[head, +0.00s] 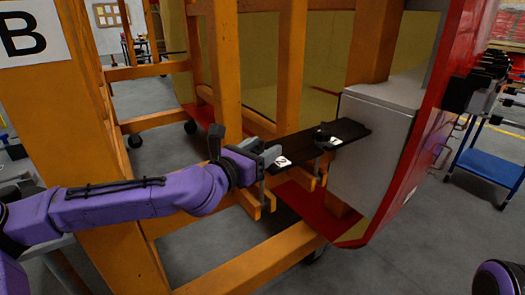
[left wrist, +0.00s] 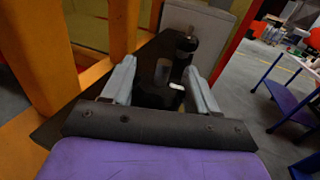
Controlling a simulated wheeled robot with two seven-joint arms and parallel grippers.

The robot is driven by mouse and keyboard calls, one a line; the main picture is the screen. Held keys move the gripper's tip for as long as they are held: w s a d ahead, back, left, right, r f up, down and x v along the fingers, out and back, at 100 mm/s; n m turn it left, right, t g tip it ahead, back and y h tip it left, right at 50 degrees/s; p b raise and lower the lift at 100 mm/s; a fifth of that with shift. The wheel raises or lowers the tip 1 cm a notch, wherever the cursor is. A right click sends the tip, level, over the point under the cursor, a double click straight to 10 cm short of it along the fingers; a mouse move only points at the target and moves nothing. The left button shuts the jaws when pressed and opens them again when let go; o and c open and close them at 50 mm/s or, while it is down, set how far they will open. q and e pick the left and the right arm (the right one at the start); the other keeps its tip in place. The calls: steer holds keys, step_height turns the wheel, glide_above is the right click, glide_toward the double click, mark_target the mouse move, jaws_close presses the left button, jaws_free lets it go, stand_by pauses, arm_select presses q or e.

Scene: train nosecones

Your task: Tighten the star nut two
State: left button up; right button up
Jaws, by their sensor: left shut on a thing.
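My left gripper (head: 270,158) reaches in from the left to the near end of a black plate (head: 300,143). A white label there (head: 283,162) seems to read 2. In the left wrist view, the two grey fingers (left wrist: 160,92) are shut on a dark piece between them (left wrist: 155,98), which I take to be star nut two; its shape is mostly hidden. Another black star nut (head: 322,135) sits farther along the plate beside a second white label (head: 335,141). It also shows in the left wrist view (left wrist: 187,44), with a stud rising from it.
Orange frame posts (head: 290,65) stand close behind and left of the plate. A grey box (head: 375,140) and the red nosecone edge (head: 432,130) close off the right. A blue cart (head: 487,165) stands farther right on open floor.

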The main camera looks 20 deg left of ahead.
arm_select(q)
steer(key=m+g+h, duration=0.2)
steer(key=h, duration=0.1)
steer(key=shift+a+r+m+h, duration=0.1)
steer(key=shift+m+h, duration=0.2)
steer(key=m+g+h+p, duration=0.1)
steer(key=m+g+h, duration=0.1)
steer(key=h, duration=0.1)
steer(key=shift+m+p, duration=0.3)
steer(key=shift+p, duration=0.05)
steer(key=shift+m+g+h, duration=0.3)
steer(key=shift+g+h, duration=0.1)
steer(key=shift+g, duration=0.2)
steer(key=o, duration=1)
